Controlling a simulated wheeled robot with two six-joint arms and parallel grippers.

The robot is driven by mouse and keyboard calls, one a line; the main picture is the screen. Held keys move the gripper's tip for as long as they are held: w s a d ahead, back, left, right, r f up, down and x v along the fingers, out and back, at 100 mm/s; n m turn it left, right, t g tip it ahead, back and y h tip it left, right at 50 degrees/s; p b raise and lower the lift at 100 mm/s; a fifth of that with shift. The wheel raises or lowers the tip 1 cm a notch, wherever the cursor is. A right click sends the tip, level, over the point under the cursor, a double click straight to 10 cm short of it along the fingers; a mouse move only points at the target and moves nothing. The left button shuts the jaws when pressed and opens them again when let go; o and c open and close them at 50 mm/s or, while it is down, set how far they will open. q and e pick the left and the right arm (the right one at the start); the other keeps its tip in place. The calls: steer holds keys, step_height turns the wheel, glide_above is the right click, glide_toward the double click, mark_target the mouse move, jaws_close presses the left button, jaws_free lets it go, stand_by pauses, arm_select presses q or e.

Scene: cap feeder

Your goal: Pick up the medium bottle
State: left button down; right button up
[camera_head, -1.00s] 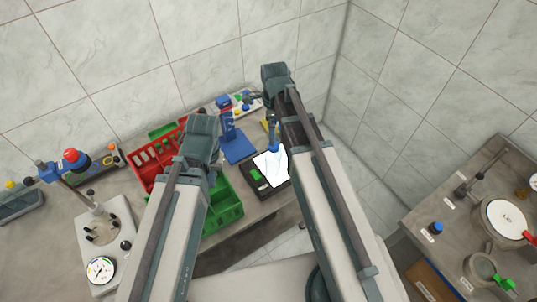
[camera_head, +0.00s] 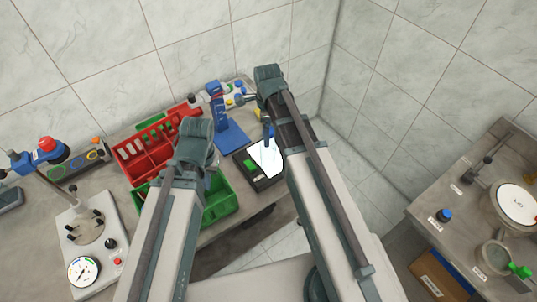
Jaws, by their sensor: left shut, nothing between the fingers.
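My left arm comes in from the lower left, and its gripper (camera_head: 212,178) is mostly hidden by its own wrist, over the edge of the green bin (camera_head: 222,208). It is shut and empty. My right gripper (camera_head: 268,130) is largely covered by its own arm, close above the black device with a white panel (camera_head: 266,158). A small blue part shows beside it over the panel; I cannot tell whether it is a cap. I cannot make out which object is the medium bottle.
A red divided bin (camera_head: 147,166) stands behind the green one. A blue stand (camera_head: 230,137) is at the back. A white device with a gauge (camera_head: 84,271) is at the left. A second table at the right holds a blue-capped item (camera_head: 444,215) and a round scale (camera_head: 516,203).

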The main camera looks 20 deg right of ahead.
mark_target(269, 149)
steer(key=f+b, duration=0.5)
steer(key=shift+s+d, duration=0.1)
steer(key=shift+s, duration=0.1)
jaws_close()
stand_by(0.6)
